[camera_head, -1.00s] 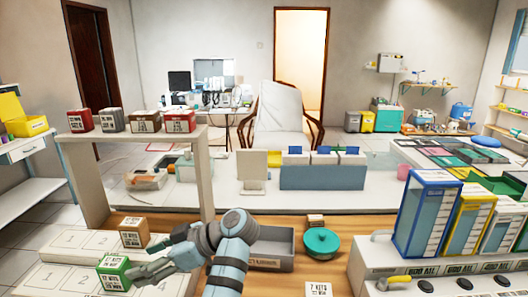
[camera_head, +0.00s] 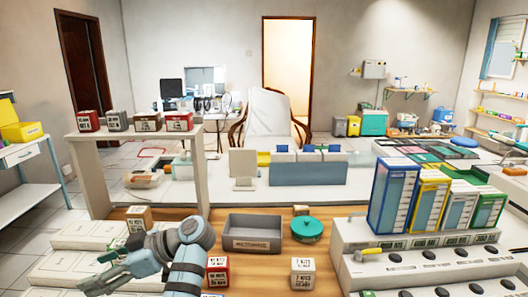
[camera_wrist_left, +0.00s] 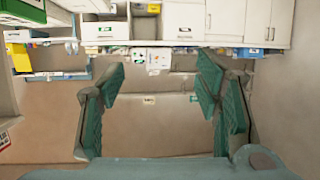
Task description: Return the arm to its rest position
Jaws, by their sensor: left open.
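My left arm comes in from the lower left in the head view, and its gripper (camera_head: 108,272) is over the white numbered shelf (camera_head: 70,265). In the left wrist view its two teal fingers (camera_wrist_left: 160,85) are spread apart with nothing between them. A brown labelled box (camera_head: 138,218) stands just behind the gripper, apart from it. My right gripper is not in view.
A grey bin (camera_head: 262,246) and a teal round lid (camera_head: 308,230) sit on the wooden table. A red-and-white box (camera_head: 217,270) and a white box (camera_head: 303,272) stand at the front. A raised shelf (camera_head: 195,165) holds several boxes. Tall coloured files (camera_head: 393,195) stand at right.

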